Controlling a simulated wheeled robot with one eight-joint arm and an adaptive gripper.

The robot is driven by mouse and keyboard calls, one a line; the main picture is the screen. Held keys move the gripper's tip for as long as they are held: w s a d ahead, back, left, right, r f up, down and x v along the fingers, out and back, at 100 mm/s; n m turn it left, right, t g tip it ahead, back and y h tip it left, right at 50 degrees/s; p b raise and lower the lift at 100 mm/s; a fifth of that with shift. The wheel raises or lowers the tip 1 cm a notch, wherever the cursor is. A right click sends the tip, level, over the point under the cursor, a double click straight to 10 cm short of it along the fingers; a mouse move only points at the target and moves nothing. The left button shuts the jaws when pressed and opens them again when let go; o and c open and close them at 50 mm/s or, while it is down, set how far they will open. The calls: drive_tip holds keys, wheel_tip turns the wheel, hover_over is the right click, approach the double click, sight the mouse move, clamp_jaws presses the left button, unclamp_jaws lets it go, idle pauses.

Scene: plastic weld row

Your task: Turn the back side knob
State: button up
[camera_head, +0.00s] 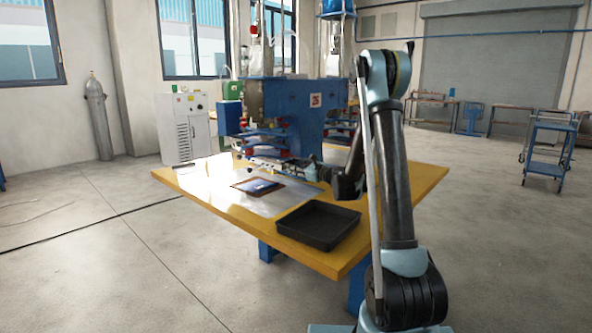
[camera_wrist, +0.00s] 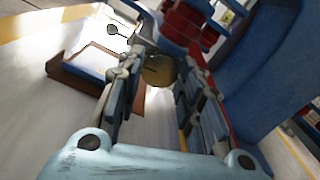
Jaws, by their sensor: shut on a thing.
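The blue welding machine (camera_head: 300,105) stands on the yellow-edged table. In the wrist view, a round brass-brown knob (camera_wrist: 158,70) sits between my fingertips, low on the machine's front. My gripper (camera_wrist: 157,80) is shut on this knob; its fingers cover the knob's two sides. In the head view, my gripper (camera_head: 314,172) reaches in from the right under the machine's blue body, and the knob is too small to make out there. A second, dark round knob (camera_wrist: 112,30) shows farther off in the wrist view, apart from my fingers.
A brown-framed panel (camera_head: 258,187) lies on the table's pale plate, left of my gripper. An empty black tray (camera_head: 318,224) sits on the table's near right part. A white cabinet (camera_head: 186,128) stands behind the table. The floor at left is largely clear.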

drive_tip(key=o, duration=1.1)
drive_tip(key=shift+c, duration=0.2)
drive_tip(key=shift+d, duration=0.1)
drive_tip(key=v, duration=1.1)
drive_tip(key=shift+s+d, duration=0.3)
drive_tip(key=shift+f, duration=0.1)
